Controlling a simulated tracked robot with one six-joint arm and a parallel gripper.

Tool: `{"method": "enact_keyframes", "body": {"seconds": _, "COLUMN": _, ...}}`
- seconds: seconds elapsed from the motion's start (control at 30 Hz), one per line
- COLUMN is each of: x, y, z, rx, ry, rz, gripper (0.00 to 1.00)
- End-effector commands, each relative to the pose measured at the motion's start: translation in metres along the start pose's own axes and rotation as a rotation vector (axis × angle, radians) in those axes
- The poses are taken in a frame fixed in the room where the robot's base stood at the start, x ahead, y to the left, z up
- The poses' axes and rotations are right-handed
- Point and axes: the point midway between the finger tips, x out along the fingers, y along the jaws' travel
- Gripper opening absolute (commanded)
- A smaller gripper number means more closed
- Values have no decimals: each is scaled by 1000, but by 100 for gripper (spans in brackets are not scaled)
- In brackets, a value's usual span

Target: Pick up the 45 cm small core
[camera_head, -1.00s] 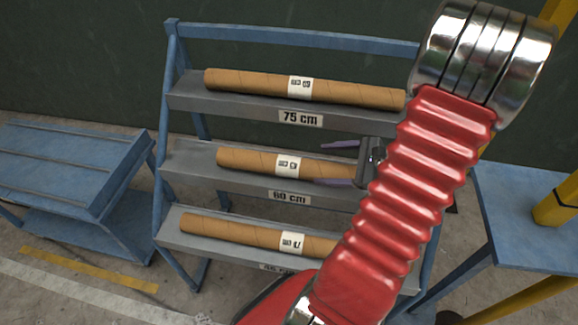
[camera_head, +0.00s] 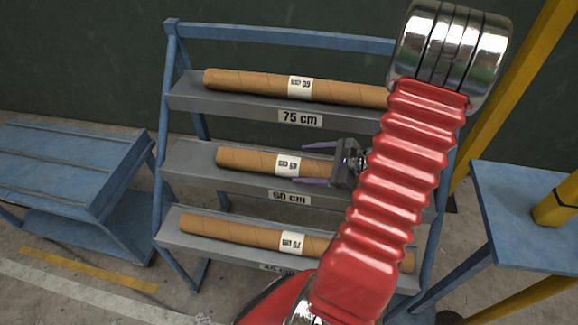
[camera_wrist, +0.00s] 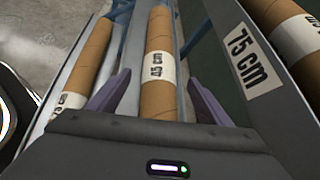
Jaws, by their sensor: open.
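The 45 cm core, a brown cardboard tube (camera_head: 240,159) with a white label, lies on the middle shelf of a blue rack; that shelf's plate reads 60 cm. In the wrist view the same tube (camera_wrist: 158,42) runs lengthwise between my fingers, and its label reads 45 cm. My gripper (camera_head: 315,165) is open, one purple finger on each side of the tube's right part as seen. In the wrist view, my gripper (camera_wrist: 156,98) holds nothing; whether the fingers touch the tube cannot be told. The tube's right end is hidden behind my gripper and arm.
A longer tube (camera_head: 250,84) lies on the top shelf, marked 75 cm. Another tube (camera_head: 230,229) lies on the bottom shelf, its plate partly hidden by my arm. A blue bench (camera_head: 70,165) stands left, a blue table (camera_head: 510,215) right.

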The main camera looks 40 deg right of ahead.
Motion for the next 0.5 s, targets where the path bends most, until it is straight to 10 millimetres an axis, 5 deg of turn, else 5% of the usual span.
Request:
{"method": "enact_keyframes", "body": {"seconds": 0.3, "x": 38, "y": 1, "z": 1, "rx": 0, "ry": -1, "rz": 3, "gripper": 72}}
{"method": "enact_keyframes", "body": {"seconds": 0.5, "x": 44, "y": 1, "z": 1, "rx": 0, "ry": 0, "rz": 1, "gripper": 72}}
